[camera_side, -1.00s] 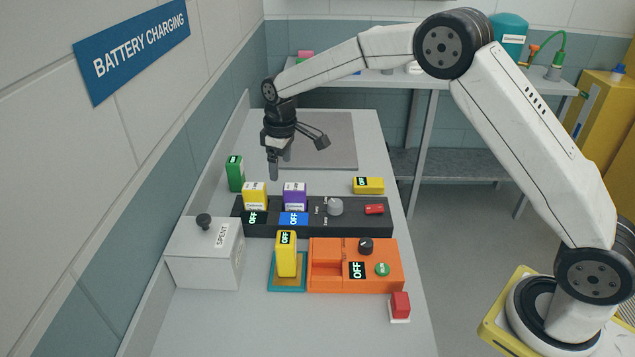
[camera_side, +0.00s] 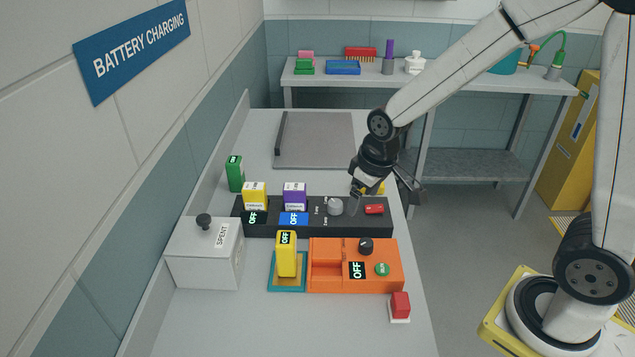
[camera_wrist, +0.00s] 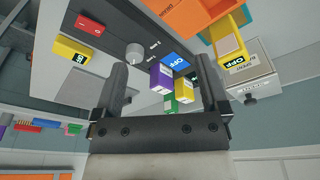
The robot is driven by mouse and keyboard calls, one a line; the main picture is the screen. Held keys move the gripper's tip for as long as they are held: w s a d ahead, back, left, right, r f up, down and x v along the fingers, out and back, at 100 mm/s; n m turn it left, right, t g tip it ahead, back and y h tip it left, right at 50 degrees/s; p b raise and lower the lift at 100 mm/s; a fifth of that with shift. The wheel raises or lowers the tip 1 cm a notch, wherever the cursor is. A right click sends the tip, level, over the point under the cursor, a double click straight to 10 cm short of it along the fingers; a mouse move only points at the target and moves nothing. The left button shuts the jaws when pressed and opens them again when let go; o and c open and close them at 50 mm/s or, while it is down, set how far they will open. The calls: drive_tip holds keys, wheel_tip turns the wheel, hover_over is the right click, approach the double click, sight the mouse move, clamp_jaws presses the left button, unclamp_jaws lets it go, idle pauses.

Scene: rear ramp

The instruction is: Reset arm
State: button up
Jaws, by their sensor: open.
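My gripper (camera_side: 355,208) hangs over the right part of the black charging strip (camera_side: 265,229), near its grey knob (camera_side: 335,206) and red switch (camera_side: 374,209). In the wrist view my gripper (camera_wrist: 160,80) has its two fingers wide apart with nothing held between them. A yellow battery on the bench is mostly hidden behind my gripper in the side view; the wrist view shows a yellow battery (camera_wrist: 72,52) left of the fingers. A yellow battery (camera_side: 254,194) and a purple battery (camera_side: 294,195) stand in the strip, and a green battery (camera_side: 235,173) stands behind it.
A grey mat (camera_side: 315,140) at the back is bare.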

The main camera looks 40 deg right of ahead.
drive_tip(key=s+f+m, duration=0.1)
drive_tip(key=s, duration=0.7)
drive_tip(key=shift+s+d+f, duration=0.2)
drive_tip(key=shift+d+f, duration=0.05)
drive_tip(key=shift+d, duration=0.1)
